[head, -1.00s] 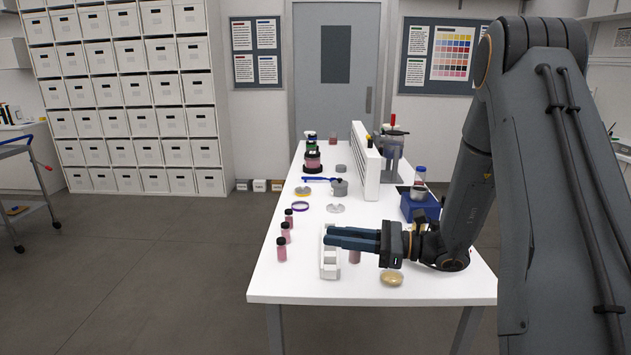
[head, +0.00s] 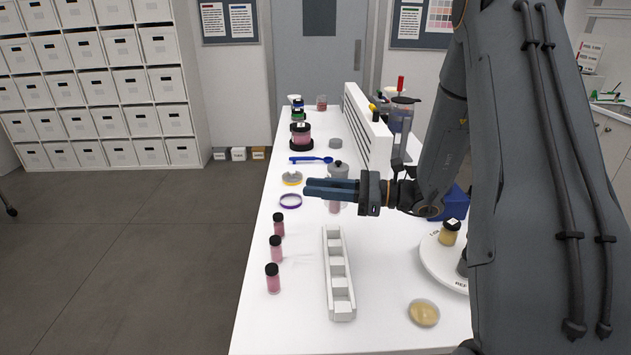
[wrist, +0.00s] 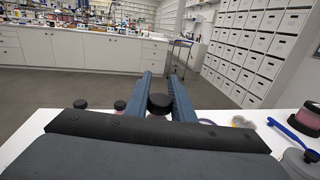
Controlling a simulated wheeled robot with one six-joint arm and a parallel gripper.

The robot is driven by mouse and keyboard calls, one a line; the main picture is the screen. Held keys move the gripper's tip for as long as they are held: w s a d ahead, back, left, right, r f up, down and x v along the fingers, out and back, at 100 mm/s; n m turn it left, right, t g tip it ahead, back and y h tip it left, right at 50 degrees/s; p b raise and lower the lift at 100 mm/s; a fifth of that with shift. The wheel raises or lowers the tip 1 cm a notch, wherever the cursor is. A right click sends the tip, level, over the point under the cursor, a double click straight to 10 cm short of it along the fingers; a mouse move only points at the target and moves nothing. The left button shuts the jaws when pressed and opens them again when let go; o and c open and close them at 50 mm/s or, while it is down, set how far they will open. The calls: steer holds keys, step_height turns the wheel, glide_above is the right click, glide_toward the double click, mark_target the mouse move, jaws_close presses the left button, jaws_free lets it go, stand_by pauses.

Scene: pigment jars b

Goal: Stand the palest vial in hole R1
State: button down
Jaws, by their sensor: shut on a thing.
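My gripper (head: 306,188) is shut on a pink vial (head: 334,207), whose body shows below the fingers. In the wrist view its black cap (wrist: 160,103) sits between the two fingers (wrist: 160,77). The gripper is behind the far end of the white rack (head: 338,272), seemingly above the table. The rack shows a row of square holes and I see nothing standing in them; no hole label is readable. Three other pink vials with black caps stand left of the rack: a far one (head: 278,225), a middle one (head: 275,249) and a near one (head: 272,279).
A purple ring (head: 291,201) lies near the fingertips. A yellow-rimmed dish (head: 292,179), a blue spoon (head: 311,160) and a grey lidded pot (head: 338,170) lie behind. Right of the rack are a tan round dish (head: 424,313) and a yellowish jar (head: 449,233) on a white disc.

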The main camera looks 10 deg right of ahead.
steer(key=shift+r, duration=0.1)
stand_by(0.3)
steer(key=shift+s+f+b, duration=0.1)
steer(key=shift+f+b, duration=1.4)
steer(key=shift+f, duration=1.45)
steer(key=shift+f+b, duration=0.95)
steer(key=shift+f, duration=1.15)
steer(key=c, duration=1.9)
jaws_free()
steer(key=o, duration=0.5)
steer(key=shift+c, duration=0.2)
step_height(320, 180, up, 10)
steer(key=b, duration=0.1)
steer(key=shift+b, duration=0.4)
